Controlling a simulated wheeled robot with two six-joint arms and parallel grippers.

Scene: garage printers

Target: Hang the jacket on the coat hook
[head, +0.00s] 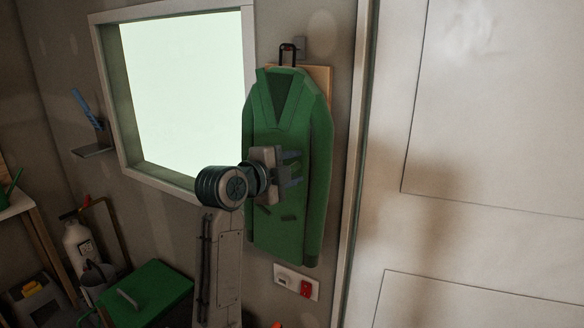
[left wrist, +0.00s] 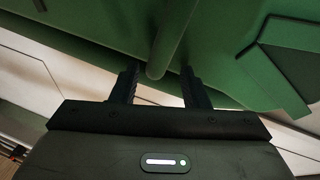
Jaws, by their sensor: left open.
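The green jacket (head: 290,225) is upright against the wall between the window and the white door. A black loop (head: 287,50) at its collar is at the grey coat hook (head: 300,47); I cannot tell for sure whether the loop is over the hook. My left gripper (head: 292,169) is in front of the jacket's middle, open, and hides part of it. In the left wrist view the green jacket (left wrist: 225,40) fills the top, and a rounded green part of it lies between the spread fingers (left wrist: 160,88). My right gripper is not in view.
A wooden board (head: 321,75) is behind the jacket. A socket plate (head: 296,283) with a red part is below it. The white door (head: 480,150) is at the right, the window (head: 185,90) at the left. A green box (head: 150,290) and a canister (head: 80,245) stand lower left.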

